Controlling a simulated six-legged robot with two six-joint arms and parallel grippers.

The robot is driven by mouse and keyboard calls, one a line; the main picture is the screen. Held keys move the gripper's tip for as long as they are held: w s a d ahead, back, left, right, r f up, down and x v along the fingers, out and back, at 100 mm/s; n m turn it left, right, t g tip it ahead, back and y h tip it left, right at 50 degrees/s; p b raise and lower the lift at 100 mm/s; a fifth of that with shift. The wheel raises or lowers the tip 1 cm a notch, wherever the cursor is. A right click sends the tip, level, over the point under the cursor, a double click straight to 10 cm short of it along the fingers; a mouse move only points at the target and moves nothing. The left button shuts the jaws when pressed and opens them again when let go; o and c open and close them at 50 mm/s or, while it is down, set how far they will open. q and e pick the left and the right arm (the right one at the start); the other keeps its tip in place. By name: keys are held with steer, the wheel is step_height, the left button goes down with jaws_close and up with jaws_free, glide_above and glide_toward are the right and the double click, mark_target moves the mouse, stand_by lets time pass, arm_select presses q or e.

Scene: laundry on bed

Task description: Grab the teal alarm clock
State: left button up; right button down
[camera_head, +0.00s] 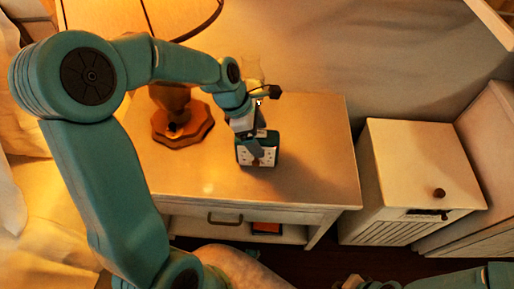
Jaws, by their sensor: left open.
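The teal alarm clock (268,157) stands on the wooden top of the nightstand (312,150), near its middle. Its pale face with dark marks shows toward the front. My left arm reaches over from the left, and my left gripper (255,146) points down at the clock. The gripper is open, with its fingers at the clock's top and front. I cannot tell whether they touch it. The gripper hides part of the clock. Part of my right arm shows at the bottom right edge, with dark parts of my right gripper (366,284) cut off by the frame.
A lamp with a wooden base (181,128) stands left of the clock. A clear glass (252,70) stands behind the gripper. A white cabinet (418,165) is to the right. The nightstand top right of the clock is clear. Bedding (40,215) lies at the left.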

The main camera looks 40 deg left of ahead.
arm_select(q)
steer(key=shift+w+d+f, duration=0.15)
steer(key=shift+d+f, duration=0.05)
steer(key=shift+f, duration=0.4)
jaws_close()
steer(key=shift+r, duration=0.15)
